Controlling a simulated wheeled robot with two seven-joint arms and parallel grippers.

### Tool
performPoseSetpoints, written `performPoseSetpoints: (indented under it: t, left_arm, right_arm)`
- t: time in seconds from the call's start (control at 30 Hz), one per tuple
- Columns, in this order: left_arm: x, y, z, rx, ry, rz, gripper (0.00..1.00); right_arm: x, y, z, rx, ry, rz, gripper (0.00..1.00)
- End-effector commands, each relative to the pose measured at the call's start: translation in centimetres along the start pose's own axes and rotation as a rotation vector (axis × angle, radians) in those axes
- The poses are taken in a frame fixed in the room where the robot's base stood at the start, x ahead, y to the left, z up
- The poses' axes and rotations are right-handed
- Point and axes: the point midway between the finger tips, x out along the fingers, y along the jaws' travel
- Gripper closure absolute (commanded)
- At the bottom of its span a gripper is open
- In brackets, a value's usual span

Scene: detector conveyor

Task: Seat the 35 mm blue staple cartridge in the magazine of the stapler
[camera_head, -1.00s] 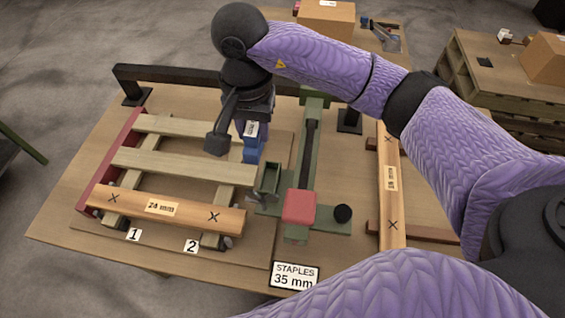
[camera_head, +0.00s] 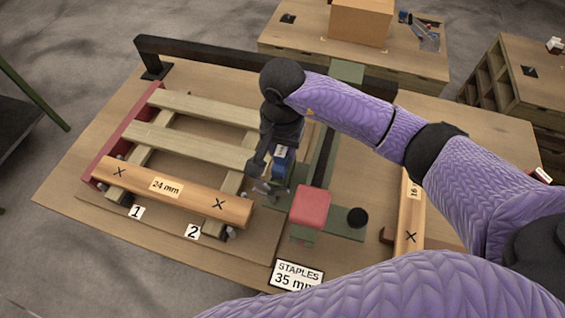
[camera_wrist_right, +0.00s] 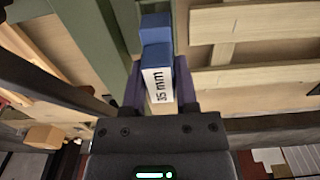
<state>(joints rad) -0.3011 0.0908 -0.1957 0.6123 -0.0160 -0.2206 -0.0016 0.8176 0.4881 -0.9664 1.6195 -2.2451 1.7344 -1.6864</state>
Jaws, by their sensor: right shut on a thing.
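The blue cartridge (camera_wrist_right: 156,55) with a white "35 mm" label is between the two fingers of my right gripper (camera_wrist_right: 160,92), which is shut on it. In the head view, the blue cartridge (camera_head: 279,154) shows beside my right gripper (camera_head: 276,168), close to the stapler's magazine. The green stapler (camera_head: 321,165) has a red pad (camera_head: 311,207) and a black knob (camera_head: 357,217). Its magazine is mostly hidden by my gripper and cartridge. I cannot tell whether the cartridge touches it or is inside. My left gripper is not in view.
A wooden pallet frame with a "24 mm" board (camera_head: 165,188) lies left of the stapler. A "STAPLES 35 mm" sign (camera_head: 296,275) is at the table's front edge. A "16 mm" board (camera_head: 411,214) lies to the right. A dark rail (camera_head: 215,55) runs along the back.

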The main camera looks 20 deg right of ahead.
Motion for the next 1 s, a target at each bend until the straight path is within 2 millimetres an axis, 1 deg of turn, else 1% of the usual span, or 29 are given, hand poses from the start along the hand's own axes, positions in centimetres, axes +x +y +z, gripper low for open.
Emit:
performPoseSetpoints:
  t: [0.2,0.23,0.43,0.53,0.57,0.6,0.67,0.7,0.73,0.93,1.0]
  left_arm:
    - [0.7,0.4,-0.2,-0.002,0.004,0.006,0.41]
    - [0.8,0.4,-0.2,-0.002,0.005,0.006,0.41]
    - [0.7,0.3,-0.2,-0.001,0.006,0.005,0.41]
    - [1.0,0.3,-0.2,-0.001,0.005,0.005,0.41]
    - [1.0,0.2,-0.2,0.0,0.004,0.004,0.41]
    - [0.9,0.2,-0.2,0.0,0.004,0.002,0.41]
    - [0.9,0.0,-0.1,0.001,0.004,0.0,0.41]
    - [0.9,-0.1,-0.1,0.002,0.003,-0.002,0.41]
    - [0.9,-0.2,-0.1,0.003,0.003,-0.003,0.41]
    - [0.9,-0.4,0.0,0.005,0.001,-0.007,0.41]
    - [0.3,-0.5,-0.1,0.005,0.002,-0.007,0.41]
  right_arm:
    - [3.8,0.0,0.1,0.001,-0.003,0.001,1.0]
    - [4.1,0.0,0.1,0.001,-0.002,0.0,1.0]
    - [4.0,0.0,0.0,0.0,0.001,-0.001,1.0]
    - [4.4,0.0,0.0,-0.001,0.001,0.0,1.0]
    - [4.4,0.0,0.0,-0.001,0.001,0.0,0.61]
    - [4.3,0.0,0.0,-0.001,0.001,0.0,0.52]
    - [4.3,0.0,0.0,-0.001,0.001,0.0,0.4]
    - [4.3,0.0,0.0,-0.001,0.001,0.0,0.31]
    - [4.3,0.0,0.0,-0.001,0.001,0.0,0.28]
    - [4.2,0.0,0.0,0.0,0.001,0.0,0.28]
    - [3.6,0.0,0.0,0.0,0.0,-0.001,0.28]
